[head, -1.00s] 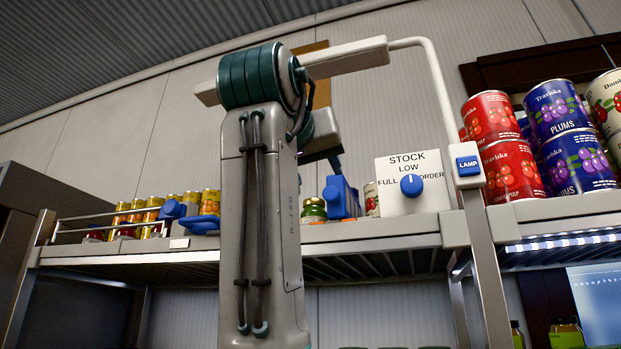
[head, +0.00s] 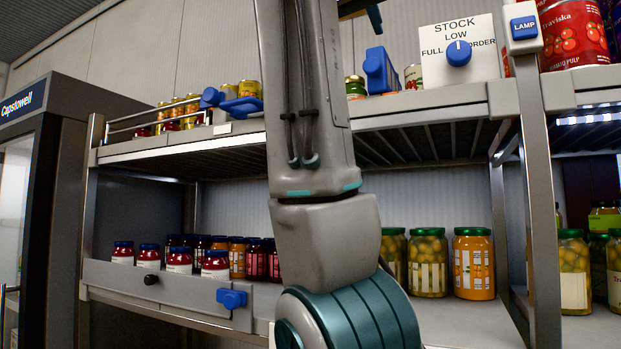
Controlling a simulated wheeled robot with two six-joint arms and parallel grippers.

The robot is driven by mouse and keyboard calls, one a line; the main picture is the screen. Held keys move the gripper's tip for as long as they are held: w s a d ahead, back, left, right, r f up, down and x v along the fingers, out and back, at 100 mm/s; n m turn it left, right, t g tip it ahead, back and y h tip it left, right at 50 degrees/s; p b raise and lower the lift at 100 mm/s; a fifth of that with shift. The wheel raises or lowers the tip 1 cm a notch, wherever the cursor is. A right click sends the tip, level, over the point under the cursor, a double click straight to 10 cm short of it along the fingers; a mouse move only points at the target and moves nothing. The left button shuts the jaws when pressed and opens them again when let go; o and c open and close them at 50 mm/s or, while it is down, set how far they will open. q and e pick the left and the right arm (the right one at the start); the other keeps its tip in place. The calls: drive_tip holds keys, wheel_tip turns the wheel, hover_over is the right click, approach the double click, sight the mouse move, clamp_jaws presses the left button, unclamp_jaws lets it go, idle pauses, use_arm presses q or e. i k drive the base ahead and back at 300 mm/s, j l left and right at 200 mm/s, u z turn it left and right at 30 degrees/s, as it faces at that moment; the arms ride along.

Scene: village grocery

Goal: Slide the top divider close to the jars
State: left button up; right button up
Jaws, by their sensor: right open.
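On the top shelf (head: 420,103), a blue upright piece (head: 378,70) stands just right of a green-lidded jar (head: 355,87). Another blue piece with a flat blue plate (head: 243,106) sits at the shelf's left, beside a row of yellow-labelled containers (head: 190,107). I cannot tell for sure which blue piece belongs to the top divider. My right arm rises through the middle of the view and hides part of the top shelf. Only a dark fingertip of my right gripper (head: 374,17) shows at the top edge, above and apart from the upright blue piece. It is open. My left gripper is not in view.
A stock sign with a blue knob (head: 459,53) stands right of the upright blue piece. The lower shelf holds dark-lidded jars behind a grey rail (head: 195,288) with a blue handle (head: 232,298), and green-lidded jars (head: 428,262). A grey post (head: 542,200) stands at right.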

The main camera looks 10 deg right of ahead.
sight(382, 78)
drive_tip(key=k+j, duration=0.8)
